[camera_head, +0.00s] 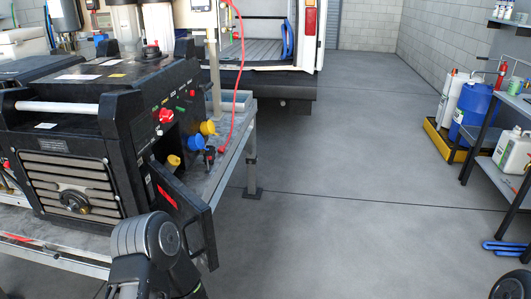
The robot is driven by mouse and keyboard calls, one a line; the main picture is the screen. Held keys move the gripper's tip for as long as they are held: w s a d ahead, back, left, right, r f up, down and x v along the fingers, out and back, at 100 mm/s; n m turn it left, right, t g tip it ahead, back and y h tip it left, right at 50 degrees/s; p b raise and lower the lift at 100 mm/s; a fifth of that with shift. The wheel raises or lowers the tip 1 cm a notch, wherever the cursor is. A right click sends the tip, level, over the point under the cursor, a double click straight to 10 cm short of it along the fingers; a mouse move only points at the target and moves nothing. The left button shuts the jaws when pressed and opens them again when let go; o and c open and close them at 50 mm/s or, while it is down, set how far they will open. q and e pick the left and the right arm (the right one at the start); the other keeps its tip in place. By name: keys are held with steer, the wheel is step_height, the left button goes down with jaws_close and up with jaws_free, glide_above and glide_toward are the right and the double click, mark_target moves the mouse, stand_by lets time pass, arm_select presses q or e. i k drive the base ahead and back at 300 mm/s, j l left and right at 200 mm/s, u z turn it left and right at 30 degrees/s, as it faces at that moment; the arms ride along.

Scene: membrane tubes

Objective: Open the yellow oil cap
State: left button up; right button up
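A black generator-like machine (120,108) stands on a metal table at the left. A small yellow cap (173,161) shows low on its right side, in a dark opening behind an open black hatch door (203,232) with a red label. A second yellow round part (208,128) sticks out higher up, beside a blue one (196,143). Both look like socket covers, but they are small. Dark grey joints of my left arm fill the bottom left, in front of the machine and hatch. Part of my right arm shows at the bottom right corner. Neither gripper is in view.
The metal table (236,150) runs back along the machine, with a red cable (238,75) hanging at its edge. An open van (262,50) stands behind. A shelf (508,178) and a blue drum (473,112) are at the right. The middle floor is clear.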

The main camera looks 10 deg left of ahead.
mark_target(173, 160)
steer(key=z, duration=0.45)
steer(key=i+u, duration=0.15)
steer(key=i, duration=0.45)
steer(key=i+u, duration=0.15)
steer(key=i, duration=0.45)
steer(key=i+l+u, duration=0.15)
steer(key=i, duration=0.45)
steer(key=i+z, duration=0.2)
steer(key=i, duration=0.6)
steer(key=i+j+z, duration=0.2)
steer(key=i, duration=0.65)
steer(key=l+u, duration=0.1)
steer(key=u, duration=4.05)
